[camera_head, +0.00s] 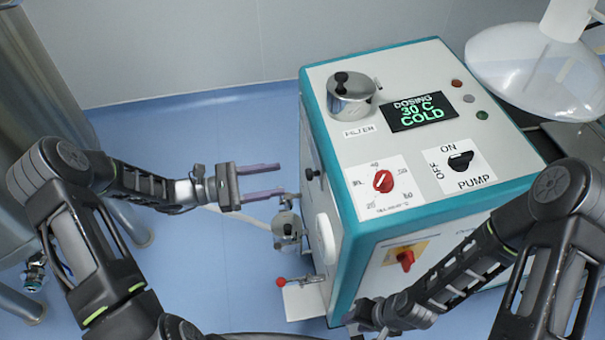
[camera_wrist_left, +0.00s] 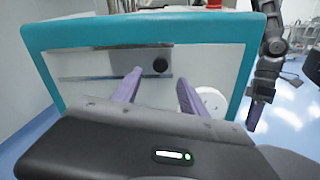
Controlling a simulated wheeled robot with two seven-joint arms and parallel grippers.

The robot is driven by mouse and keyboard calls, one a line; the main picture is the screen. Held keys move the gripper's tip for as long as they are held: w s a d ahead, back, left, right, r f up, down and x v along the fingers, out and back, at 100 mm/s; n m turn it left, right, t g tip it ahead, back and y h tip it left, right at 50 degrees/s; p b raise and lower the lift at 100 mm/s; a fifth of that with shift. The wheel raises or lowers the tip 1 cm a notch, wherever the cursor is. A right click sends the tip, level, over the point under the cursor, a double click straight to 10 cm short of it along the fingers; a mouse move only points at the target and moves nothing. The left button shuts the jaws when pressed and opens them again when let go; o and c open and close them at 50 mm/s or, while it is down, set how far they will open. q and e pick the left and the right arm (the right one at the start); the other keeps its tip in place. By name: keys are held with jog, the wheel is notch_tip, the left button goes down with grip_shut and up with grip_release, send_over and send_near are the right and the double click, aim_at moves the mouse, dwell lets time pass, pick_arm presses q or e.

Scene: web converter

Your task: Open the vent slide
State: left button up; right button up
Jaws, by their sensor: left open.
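The vent slide (camera_wrist_left: 118,62) is a grey metal plate with a round black knob (camera_wrist_left: 160,65), set in a rail on the side of the teal-and-white machine. In the head view the knob (camera_head: 309,174) shows on the machine's left side, and the plate is hardly visible. My left gripper (camera_head: 282,179) is open and empty, its purple fingers pointing at that side. In the left wrist view its fingertips (camera_wrist_left: 159,78) lie left and right of the knob but appear short of it. My right gripper (camera_head: 367,316) is low in front of the machine; its fingers are not clear.
The machine (camera_head: 338,70) carries a display (camera_head: 421,112), red dial (camera_head: 383,181) and pump switch (camera_head: 460,161) on top. A metal valve (camera_head: 286,226) and a red-tipped lever (camera_head: 281,282) stick out below my left gripper.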

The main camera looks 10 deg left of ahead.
pick_arm(q)
jog(key=p+x, duration=0.1)
jog(key=x, duration=0.6)
jog(key=shift+d, duration=0.35)
jog(key=shift+w, duration=0.15)
grip_shut()
dwell(1.0)
